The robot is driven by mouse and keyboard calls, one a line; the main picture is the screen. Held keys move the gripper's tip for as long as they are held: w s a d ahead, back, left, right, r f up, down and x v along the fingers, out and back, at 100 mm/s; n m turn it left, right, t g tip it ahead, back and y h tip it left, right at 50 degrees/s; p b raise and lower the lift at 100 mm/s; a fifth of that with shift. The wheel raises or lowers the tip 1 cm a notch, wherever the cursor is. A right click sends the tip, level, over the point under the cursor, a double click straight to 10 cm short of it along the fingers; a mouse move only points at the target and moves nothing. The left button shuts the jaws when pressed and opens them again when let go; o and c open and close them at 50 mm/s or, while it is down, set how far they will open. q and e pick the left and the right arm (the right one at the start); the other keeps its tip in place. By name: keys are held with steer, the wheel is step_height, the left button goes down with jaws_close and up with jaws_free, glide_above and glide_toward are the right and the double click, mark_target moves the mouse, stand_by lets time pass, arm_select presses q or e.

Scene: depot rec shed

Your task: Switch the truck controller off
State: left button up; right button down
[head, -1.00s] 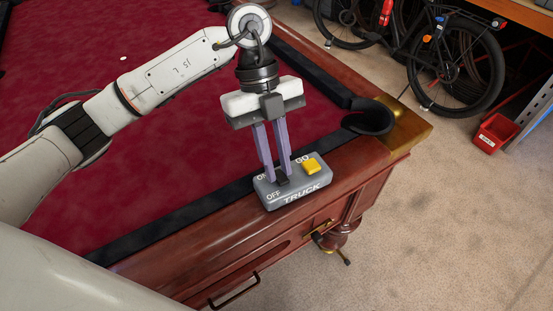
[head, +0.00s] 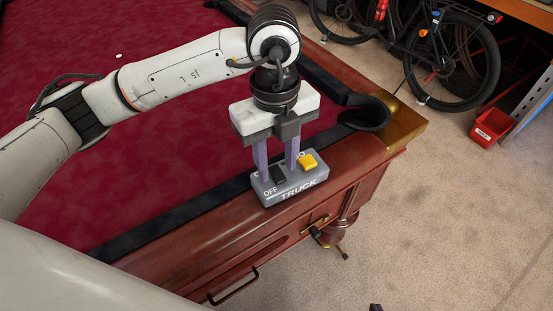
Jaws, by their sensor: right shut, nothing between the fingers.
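The truck controller (head: 291,195) is a grey box lettered TRUCK, sitting on the wooden rail of the pool table. It has a black switch (head: 278,174) with OFF lettered at its near end, and a yellow button (head: 308,162) to the right. My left gripper (head: 279,175) points down over the controller, open, its purple fingers on either side of the black switch. I cannot tell whether they touch the box or which way the switch is set. The other lettering is partly hidden by the fingers. Only the tip of my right gripper (head: 376,307) shows at the bottom edge, shut and empty.
The pool table's red cloth (head: 190,150) lies behind and left, with a black corner pocket (head: 365,112) just beyond the controller. Bicycles (head: 450,65) and a red bin (head: 491,128) stand at the upper right. The floor right of the table is clear.

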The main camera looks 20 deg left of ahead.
mark_target(276, 170)
arm_select(q)
step_height(276, 170, up, 10)
steer(key=shift+r, duration=0.2)
stand_by(0.4)
steer(key=shift+a, duration=0.1)
